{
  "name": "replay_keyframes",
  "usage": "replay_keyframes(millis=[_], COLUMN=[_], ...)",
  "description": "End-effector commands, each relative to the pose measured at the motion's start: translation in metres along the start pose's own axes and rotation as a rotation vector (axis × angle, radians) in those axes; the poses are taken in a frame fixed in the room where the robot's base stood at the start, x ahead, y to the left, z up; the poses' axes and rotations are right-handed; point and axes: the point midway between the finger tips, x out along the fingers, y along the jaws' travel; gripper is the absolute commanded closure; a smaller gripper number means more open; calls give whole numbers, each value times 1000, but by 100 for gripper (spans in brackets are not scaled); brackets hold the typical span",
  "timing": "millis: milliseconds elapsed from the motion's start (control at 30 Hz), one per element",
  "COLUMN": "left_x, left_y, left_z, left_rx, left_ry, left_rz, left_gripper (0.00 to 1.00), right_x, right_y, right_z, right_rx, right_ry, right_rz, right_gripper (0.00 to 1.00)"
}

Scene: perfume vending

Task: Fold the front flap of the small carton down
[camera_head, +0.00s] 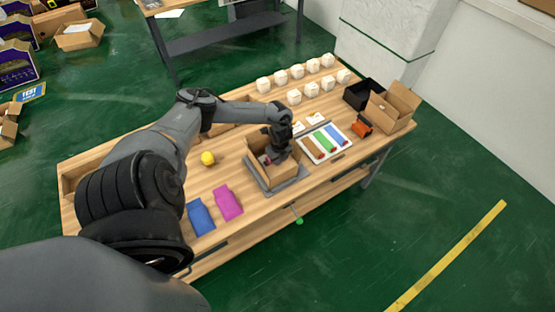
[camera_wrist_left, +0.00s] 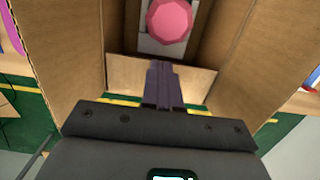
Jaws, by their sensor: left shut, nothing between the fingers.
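The small carton (camera_head: 291,174) stands open on a grey pad (camera_head: 283,189) on the wooden table. My left gripper (camera_head: 275,156) is shut and empty, pointing down over the carton's opening. In the left wrist view, its dark fingers (camera_wrist_left: 163,84) lie across a light cardboard panel, which looks like the front flap (camera_wrist_left: 195,80); I cannot tell whether they touch it. Tall side flaps (camera_wrist_left: 65,50) stand out to the left and right. A pink round-topped item (camera_wrist_left: 169,20) sits inside the carton. My right gripper is not in view.
A white tray (camera_head: 346,146) with coloured items lies right of the carton. An open box (camera_head: 393,107), a black bin (camera_head: 360,93) and several white cubes (camera_head: 295,96) stand farther right and back. Blue (camera_head: 200,217) and magenta (camera_head: 228,202) packs and a yellow ball (camera_head: 208,158) lie left.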

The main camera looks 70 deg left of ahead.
Motion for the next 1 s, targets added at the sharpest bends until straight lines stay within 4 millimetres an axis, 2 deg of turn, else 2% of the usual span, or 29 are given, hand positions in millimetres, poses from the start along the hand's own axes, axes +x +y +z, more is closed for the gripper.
replay_keyframes(millis=[200,400,767,1000], left_x=[0,15,16,8], left_y=[0,0,2,2], left_z=[0,2,1,1], left_rx=[0,-2,-1,0], left_ry=[0,1,0,1], left_rz=[0,0,1,3], left_gripper=[100,100,100,100], right_x=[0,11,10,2], right_y=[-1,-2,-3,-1], right_z=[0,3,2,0], right_rx=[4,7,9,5], right_ry=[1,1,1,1], right_rz=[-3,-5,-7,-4], right_gripper=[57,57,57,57])
